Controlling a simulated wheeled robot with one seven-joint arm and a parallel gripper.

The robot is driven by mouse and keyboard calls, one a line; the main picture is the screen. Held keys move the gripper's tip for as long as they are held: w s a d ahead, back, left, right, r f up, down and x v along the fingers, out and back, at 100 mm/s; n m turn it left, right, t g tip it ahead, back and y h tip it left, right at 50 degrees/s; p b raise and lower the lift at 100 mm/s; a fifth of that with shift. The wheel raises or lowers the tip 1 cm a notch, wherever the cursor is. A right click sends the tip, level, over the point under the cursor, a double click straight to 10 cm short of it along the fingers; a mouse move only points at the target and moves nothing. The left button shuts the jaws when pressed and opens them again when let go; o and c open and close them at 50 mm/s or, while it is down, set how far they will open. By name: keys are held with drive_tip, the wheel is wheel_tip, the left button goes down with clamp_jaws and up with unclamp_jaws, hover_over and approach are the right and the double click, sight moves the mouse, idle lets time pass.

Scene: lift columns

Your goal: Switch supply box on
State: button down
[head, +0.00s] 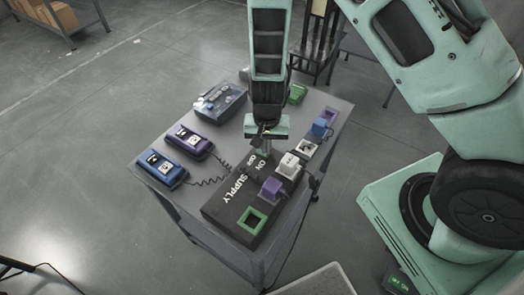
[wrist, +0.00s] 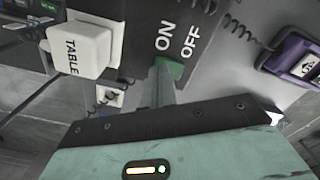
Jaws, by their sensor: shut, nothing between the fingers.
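The dark supply box (head: 228,209) lies along the front right of the grey table, with SUPPLY, ON and OFF lettered on its top. My gripper (head: 263,150) points down at the ON/OFF end of the box. In the wrist view its grey fingers (wrist: 161,84) are shut and empty. Their tips are at a green switch piece (wrist: 173,68) beside the ON and OFF labels. The fingers hide part of this switch. I cannot tell whether they touch it or which way it is set.
A green-rimmed socket (head: 251,220) is empty. Blue (head: 160,168) and purple (head: 189,140) handsets lie left; a blue plug (head: 322,128) stands right.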

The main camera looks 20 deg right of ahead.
drive_tip(key=shift+f, duration=0.25)
wheel_tip(320, 180, up, 7)
drive_tip(key=p, duration=0.6)
drive_tip(key=shift+r, duration=0.1)
idle(0.3)
idle(0.4)
